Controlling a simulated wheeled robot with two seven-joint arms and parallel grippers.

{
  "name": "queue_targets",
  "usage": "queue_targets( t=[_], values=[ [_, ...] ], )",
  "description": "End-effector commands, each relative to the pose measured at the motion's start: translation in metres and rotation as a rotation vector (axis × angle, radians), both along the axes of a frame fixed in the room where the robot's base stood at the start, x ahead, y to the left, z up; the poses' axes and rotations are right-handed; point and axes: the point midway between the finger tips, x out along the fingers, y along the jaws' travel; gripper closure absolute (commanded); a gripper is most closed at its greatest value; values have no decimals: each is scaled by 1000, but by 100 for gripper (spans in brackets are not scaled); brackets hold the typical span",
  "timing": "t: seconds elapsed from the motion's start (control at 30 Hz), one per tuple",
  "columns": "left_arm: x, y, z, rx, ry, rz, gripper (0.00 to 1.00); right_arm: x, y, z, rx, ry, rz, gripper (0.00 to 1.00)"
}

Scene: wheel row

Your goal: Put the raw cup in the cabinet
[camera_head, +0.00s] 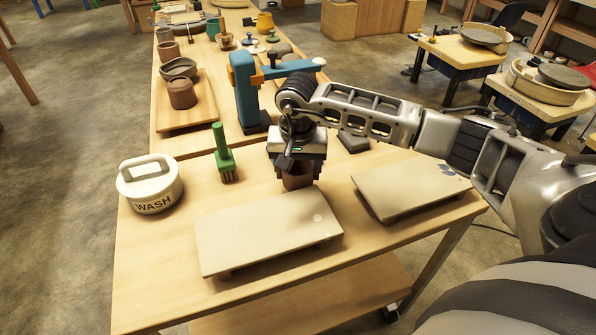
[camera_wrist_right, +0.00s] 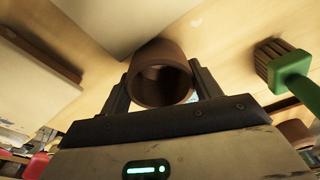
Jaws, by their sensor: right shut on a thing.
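The brown raw cup (camera_head: 298,181) is between the fingers of my right gripper (camera_head: 297,163), behind the front white board. My right gripper is shut on it. In the right wrist view the cup (camera_wrist_right: 161,72) shows its round open mouth, with a finger on each side. I cannot tell whether its base touches the table. My left gripper is not in view. I cannot pick out the cabinet for certain.
White boards lie in front (camera_head: 268,234) and at right (camera_head: 410,187). A lidded WASH pot (camera_head: 150,186), a green brush (camera_head: 223,152) and a blue tool (camera_head: 246,90) stand around the gripper. Another brown cup (camera_head: 182,94) is on a wooden board (camera_head: 186,119).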

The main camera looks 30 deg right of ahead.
Motion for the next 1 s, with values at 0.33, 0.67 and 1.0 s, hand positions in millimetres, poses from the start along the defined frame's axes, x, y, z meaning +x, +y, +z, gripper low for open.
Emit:
queue_targets(
  t=[0.33, 0.67, 1.0],
  values=[
    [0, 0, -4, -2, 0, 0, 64, -17, 3, 47, -1, -4, 5, 68],
    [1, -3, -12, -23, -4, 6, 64, -86, 16, 100, -3, -3, 4, 68],
    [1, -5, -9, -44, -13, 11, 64, -133, 26, 123, 1, 0, 3, 68]
  ],
)
